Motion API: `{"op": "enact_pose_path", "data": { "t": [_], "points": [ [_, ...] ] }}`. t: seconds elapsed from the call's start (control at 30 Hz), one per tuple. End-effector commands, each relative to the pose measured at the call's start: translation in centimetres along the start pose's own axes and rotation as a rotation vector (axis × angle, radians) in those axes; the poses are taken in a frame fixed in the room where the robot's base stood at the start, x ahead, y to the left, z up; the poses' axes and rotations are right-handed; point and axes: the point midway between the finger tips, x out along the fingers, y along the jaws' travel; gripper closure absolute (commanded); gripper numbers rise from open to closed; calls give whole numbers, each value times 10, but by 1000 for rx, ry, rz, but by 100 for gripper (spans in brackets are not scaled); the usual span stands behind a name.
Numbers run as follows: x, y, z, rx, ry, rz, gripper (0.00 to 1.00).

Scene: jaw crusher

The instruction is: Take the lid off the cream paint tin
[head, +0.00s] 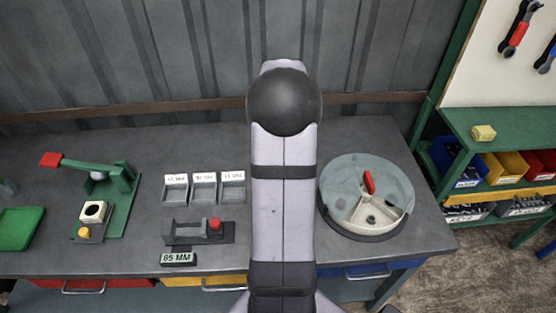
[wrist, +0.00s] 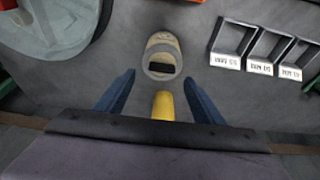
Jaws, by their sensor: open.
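A cream, rounded object (wrist: 162,42) with a dark rectangular patch stands on the bench in the wrist view; it looks like the cream paint tin. Whether its lid is on cannot be told for sure. My gripper (wrist: 159,77) is open, its two blue fingers spread wide. The cream object lies just past the fingertips, roughly centred, and no finger touches it. A yellow rounded piece (wrist: 163,106) shows between the fingers, nearer my palm; I cannot tell what it is. In the head view my arm hides the tin and the gripper.
Three labelled trays (head: 204,188) stand left of my arm, with a gauge block with a red knob (head: 215,225) in front. A round divided dish (head: 367,196) with a clear cover is on the right. A green lever press (head: 110,190) is at the left.

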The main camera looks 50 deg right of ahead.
Motion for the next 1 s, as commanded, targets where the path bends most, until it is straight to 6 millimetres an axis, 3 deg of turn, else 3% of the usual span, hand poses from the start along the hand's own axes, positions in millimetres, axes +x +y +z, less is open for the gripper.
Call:
{"op": "enact_pose_path", "data": {
  "t": [0.4, 0.77, 0.93, 1.0],
  "points": [
    [42, -3, 4, 1, -4, -1, 38],
    [48, -3, 3, 1, -1, 0, 38],
    [48, -3, 3, 1, -1, 0, 78],
    [48, -3, 3, 1, -1, 0, 81]
  ]
}}
